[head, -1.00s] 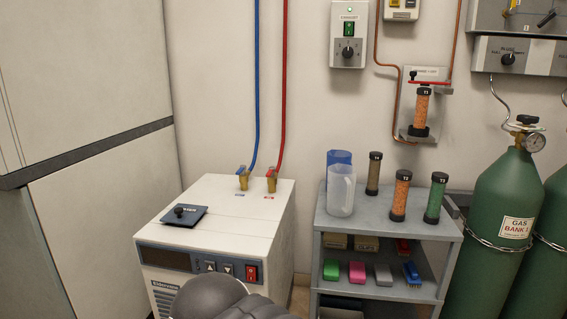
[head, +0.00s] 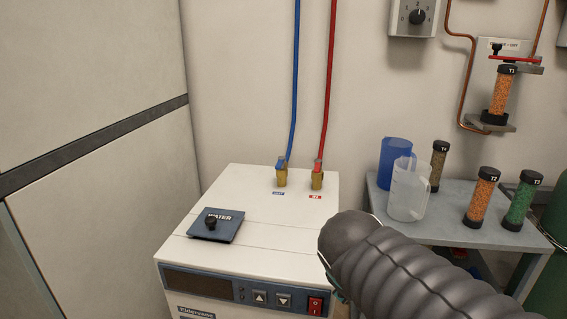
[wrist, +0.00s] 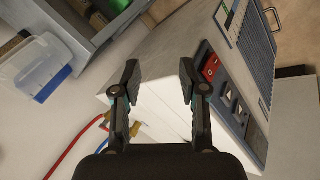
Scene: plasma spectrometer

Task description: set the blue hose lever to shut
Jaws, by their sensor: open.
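The blue hose (head: 295,85) runs down the wall to a brass valve (head: 281,179) on the white chiller's top. The small blue lever (head: 281,163) sits on that valve; its exact angle is hard to tell. A matching brass valve with a red lever (head: 318,164) stands just right of it, on the red hose. In the wrist view my gripper (wrist: 159,82) is open and empty, its fingers over the chiller. The valves and hoses show at that view's lower left, apart from the fingers; part of the blue valve is hidden by a finger. In the head view my arm covers the fingers.
The white chiller (head: 265,210) carries a dark blue WATER plate with a black knob (head: 211,222). A grey shelf (head: 450,227) to the right holds a clear jug (head: 408,190), a blue jug (head: 394,160) and several tubes. A tall cabinet (head: 80,80) stands left.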

